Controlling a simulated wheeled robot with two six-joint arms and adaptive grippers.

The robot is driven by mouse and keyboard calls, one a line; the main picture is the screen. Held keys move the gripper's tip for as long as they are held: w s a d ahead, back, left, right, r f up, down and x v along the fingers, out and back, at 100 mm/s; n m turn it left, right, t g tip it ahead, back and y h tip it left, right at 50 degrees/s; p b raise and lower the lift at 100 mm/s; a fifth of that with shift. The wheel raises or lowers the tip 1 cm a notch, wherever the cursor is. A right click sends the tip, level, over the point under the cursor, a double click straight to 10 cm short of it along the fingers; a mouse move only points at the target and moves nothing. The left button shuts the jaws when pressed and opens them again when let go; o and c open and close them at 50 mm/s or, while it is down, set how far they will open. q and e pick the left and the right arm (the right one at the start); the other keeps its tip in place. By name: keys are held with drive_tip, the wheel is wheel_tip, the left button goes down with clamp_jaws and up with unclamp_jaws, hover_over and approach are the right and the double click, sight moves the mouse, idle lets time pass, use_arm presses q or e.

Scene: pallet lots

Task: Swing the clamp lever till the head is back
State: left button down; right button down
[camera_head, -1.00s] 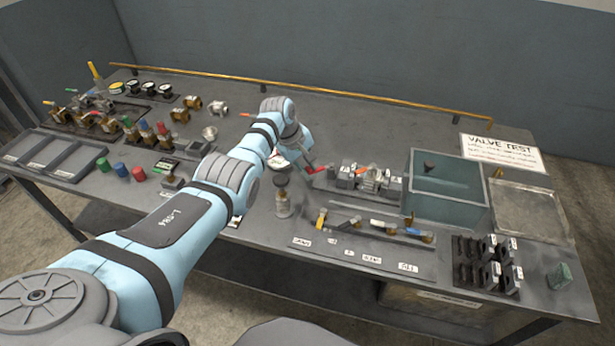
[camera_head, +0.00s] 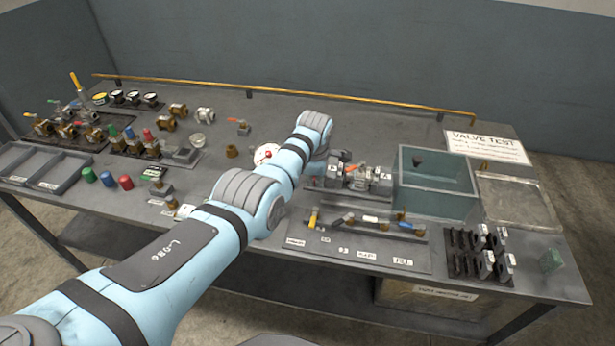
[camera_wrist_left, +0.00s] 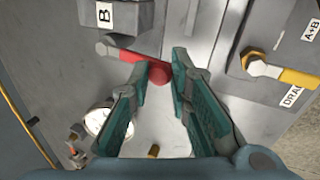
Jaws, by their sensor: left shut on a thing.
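The clamp lever (camera_wrist_left: 127,58) is red with a round red knob, and a pale bolt sits at its other end in the left wrist view. My left gripper (camera_wrist_left: 158,68) has its teal fingers on both sides of the knob and is shut on it. In the head view my left wrist covers the gripper and the lever. The grey clamp and valve fixture (camera_head: 372,178) shows just right of my wrist. I cannot make out the clamp head's position. My right gripper is in neither view.
A yellow lever (camera_wrist_left: 290,76) sits close to the right of my fingers. A clear-walled tank (camera_head: 437,172) stands right of the fixture. A round white gauge (camera_head: 266,154) is left of my wrist. Small valves and fittings crowd the bench's left side.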

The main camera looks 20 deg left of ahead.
use_arm(q)
drive_tip(key=shift+d+n, duration=0.25)
drive_tip(key=shift+n, duration=0.05)
drive_tip(key=c, duration=1.5)
unclamp_jaws()
drive_tip(key=shift+c, duration=0.2)
drive_tip(key=shift+o, duration=0.4)
drive_tip(key=v, duration=1.2)
drive_tip(key=shift+d, duration=0.2)
